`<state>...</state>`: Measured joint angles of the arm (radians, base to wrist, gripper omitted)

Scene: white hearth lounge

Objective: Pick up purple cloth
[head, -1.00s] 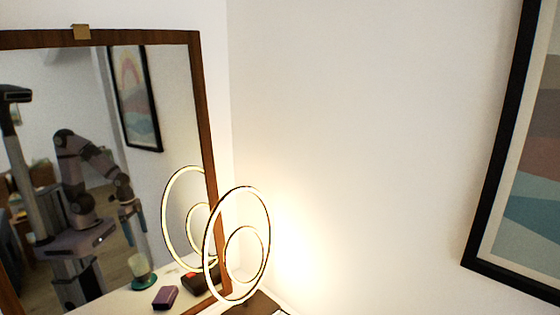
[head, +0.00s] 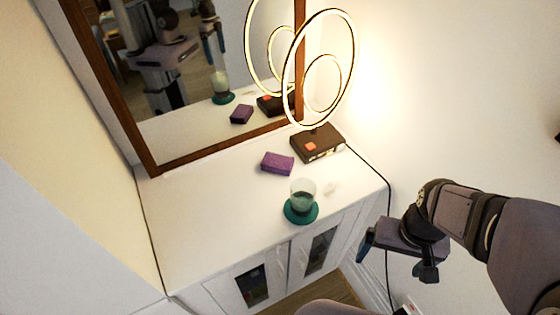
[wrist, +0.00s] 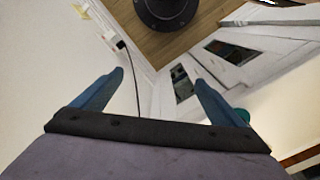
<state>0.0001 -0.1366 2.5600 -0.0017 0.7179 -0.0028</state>
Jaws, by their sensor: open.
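A small folded purple cloth (head: 277,163) lies on the white cabinet top (head: 205,215), near the mirror and left of the lamp's dark base. My gripper (head: 396,258) is open and empty, in front of and to the right of the cabinet, well apart from the cloth. In the wrist view my gripper's two blue fingers (wrist: 160,92) are spread with nothing between them. The cloth does not show in the wrist view.
A glass (head: 303,194) on a green coaster (head: 301,212) stands just in front of the cloth. A ring lamp (head: 318,70) stands on or by a dark box (head: 318,143). A wood-framed mirror (head: 153,155) repeats these things. The cabinet top's left part is clear.

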